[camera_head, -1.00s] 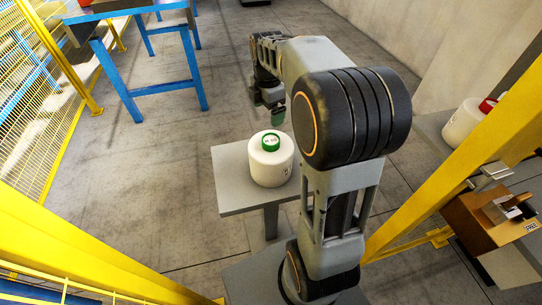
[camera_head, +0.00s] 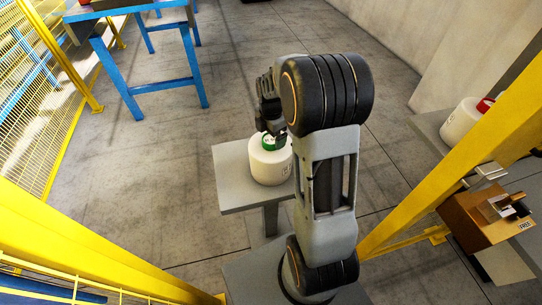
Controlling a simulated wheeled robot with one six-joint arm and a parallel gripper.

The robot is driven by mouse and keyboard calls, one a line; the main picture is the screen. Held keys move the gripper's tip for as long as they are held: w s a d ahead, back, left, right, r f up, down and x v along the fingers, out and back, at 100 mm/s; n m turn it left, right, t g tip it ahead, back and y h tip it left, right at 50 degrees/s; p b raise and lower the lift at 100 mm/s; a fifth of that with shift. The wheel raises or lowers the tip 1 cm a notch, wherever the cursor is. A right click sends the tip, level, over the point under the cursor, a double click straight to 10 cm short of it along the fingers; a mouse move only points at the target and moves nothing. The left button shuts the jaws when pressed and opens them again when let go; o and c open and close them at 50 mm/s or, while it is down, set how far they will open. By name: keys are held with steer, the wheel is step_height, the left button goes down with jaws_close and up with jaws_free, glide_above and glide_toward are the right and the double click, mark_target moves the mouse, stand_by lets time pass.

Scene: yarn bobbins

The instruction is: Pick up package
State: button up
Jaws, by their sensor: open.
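The package looks to be a white yarn bobbin (camera_head: 268,168) with a green top. It stands upright on a small grey table (camera_head: 237,193) in the middle of the view. My gripper (camera_head: 275,137) is at the green top of the bobbin, pointing down, and hides part of it. The jaws are open. I cannot tell whether the fingers touch the bobbin or stand around its top.
A blue-framed table (camera_head: 140,60) stands at the upper left beside a yellow mesh fence (camera_head: 45,130). Another white bobbin (camera_head: 461,121) with a red top stands at the right, behind a yellow post (camera_head: 450,150). A brown box (camera_head: 480,222) is below it. Floor beyond the small table is clear.

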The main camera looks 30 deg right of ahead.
steer(key=shift+f, duration=1.25)
jaws_close()
steer(key=shift+r, duration=0.1)
